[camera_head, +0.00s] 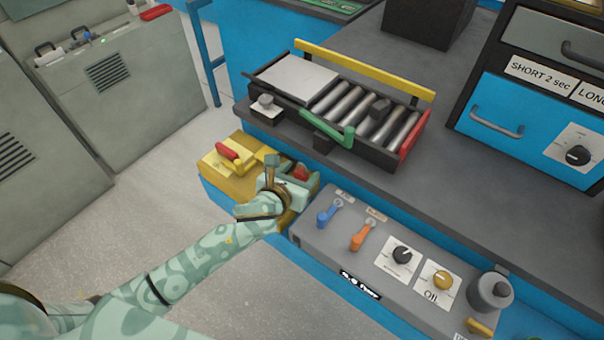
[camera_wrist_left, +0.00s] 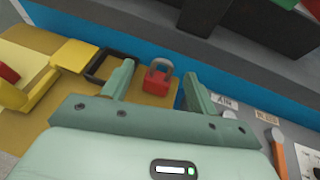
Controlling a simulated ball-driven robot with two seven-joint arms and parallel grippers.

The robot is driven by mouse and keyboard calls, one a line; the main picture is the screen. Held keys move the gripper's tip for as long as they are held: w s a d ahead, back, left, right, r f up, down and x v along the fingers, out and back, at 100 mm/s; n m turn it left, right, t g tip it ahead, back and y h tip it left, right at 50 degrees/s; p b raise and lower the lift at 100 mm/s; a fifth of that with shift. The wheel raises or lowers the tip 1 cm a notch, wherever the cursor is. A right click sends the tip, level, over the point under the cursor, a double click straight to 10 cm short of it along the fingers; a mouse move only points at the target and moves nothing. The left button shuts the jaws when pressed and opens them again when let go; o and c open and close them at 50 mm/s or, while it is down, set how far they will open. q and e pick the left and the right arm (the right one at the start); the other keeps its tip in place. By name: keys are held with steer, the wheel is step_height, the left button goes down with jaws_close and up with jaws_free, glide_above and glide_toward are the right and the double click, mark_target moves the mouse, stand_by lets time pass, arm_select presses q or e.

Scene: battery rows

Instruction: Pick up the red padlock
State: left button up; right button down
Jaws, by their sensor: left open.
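The red padlock (camera_wrist_left: 155,83) has a grey shackle and stands on a yellow-brown surface against the blue bench side in the left wrist view. In the head view a bit of the red padlock (camera_head: 301,172) shows at my left gripper, with the rest hidden by it. My left gripper (camera_head: 291,171) is open, its fingers on either side of the padlock as seen from the wrist. In the left wrist view, the gripper (camera_wrist_left: 160,73) looks empty, and I cannot tell whether a finger touches the padlock. My right gripper is not in view.
A grey panel (camera_head: 318,243) with blue and orange levers is close on the right. A roller tray (camera_head: 286,76) with a green handle stands behind on the bench.

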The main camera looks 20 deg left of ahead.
arm_select(q)
steer(key=c, duration=1.1)
